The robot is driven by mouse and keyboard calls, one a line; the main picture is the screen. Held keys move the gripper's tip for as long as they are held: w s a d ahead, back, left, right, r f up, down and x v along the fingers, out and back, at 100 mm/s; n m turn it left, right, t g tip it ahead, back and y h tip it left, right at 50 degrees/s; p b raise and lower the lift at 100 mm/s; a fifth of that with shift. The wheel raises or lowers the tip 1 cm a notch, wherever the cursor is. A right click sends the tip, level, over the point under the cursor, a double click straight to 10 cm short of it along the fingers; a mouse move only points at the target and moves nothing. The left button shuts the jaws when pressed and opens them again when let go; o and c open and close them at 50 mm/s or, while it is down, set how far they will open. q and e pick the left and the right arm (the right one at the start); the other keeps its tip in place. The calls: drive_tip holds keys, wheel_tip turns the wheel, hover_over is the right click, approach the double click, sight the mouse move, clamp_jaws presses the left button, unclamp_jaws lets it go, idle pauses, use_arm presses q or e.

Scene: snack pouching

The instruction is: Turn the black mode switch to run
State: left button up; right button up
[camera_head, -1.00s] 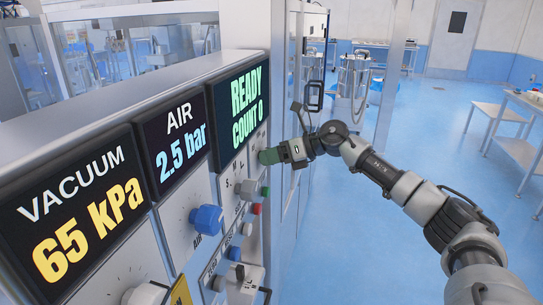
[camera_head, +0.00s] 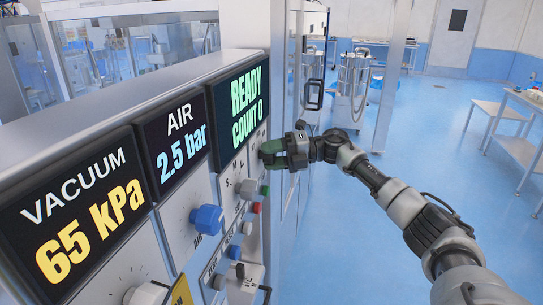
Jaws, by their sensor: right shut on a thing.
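My right gripper (camera_head: 271,152) is at the panel's right edge, just below the READY COUNT 0 display (camera_head: 239,101). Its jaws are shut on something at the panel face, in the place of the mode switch. The black mode switch itself is hidden by the jaws, so its pointer position cannot be seen. My left gripper is not in view.
The panel carries a blue AIR knob (camera_head: 208,219), a white knob (camera_head: 147,294), a green button (camera_head: 264,190) and a red button (camera_head: 256,208) below my gripper. Other displays read VACUUM 65 kPa (camera_head: 75,215) and AIR 2.5 bar (camera_head: 181,138). Open blue floor lies to the right.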

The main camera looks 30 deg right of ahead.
drive_tip(key=shift+m+y, duration=0.4)
drive_tip(key=shift+m, duration=0.7)
drive_tip(key=o, duration=0.9)
drive_tip(key=shift+d, duration=0.1)
drive_tip(key=shift+d+f, duration=0.1)
